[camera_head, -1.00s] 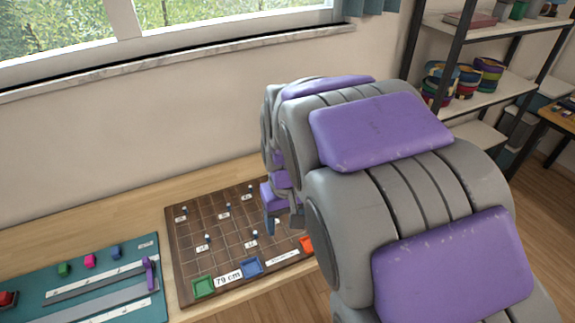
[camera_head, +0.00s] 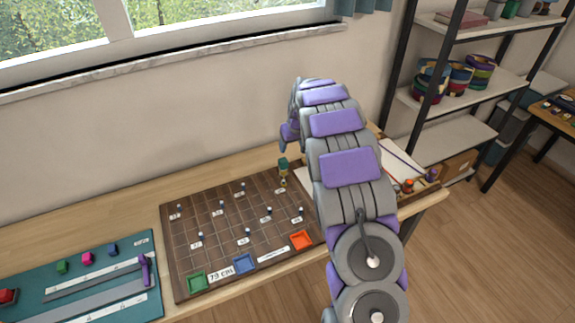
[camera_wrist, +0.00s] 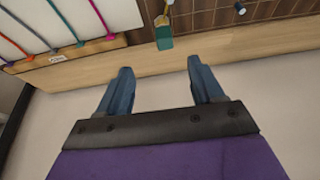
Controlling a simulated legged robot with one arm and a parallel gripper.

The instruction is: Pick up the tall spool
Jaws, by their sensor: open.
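A narrow upright item with a green top and a yellowish lower part (camera_head: 283,168) stands at the back right of the brown grid board (camera_head: 215,262). It may be the tall spool; I cannot tell for certain. In the wrist view what looks like the same green-ended item (camera_wrist: 164,38) lies just beyond the gap between my fingers. My gripper (camera_wrist: 160,67) is open, with two blue-grey fingers apart and nothing between them. In the head view my arm reaches over the board's right side toward the wall, and its end (camera_head: 289,137) is partly hidden.
Small green (camera_head: 62,267), pink (camera_head: 88,258) and blue (camera_head: 112,250) pieces sit on the teal mat (camera_head: 140,308). Several pegs stand on the board. A cord frame (camera_wrist: 110,45) with coloured cords shows in the wrist view. The shelf rack (camera_head: 480,88) stands right; bare table lies behind the board.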

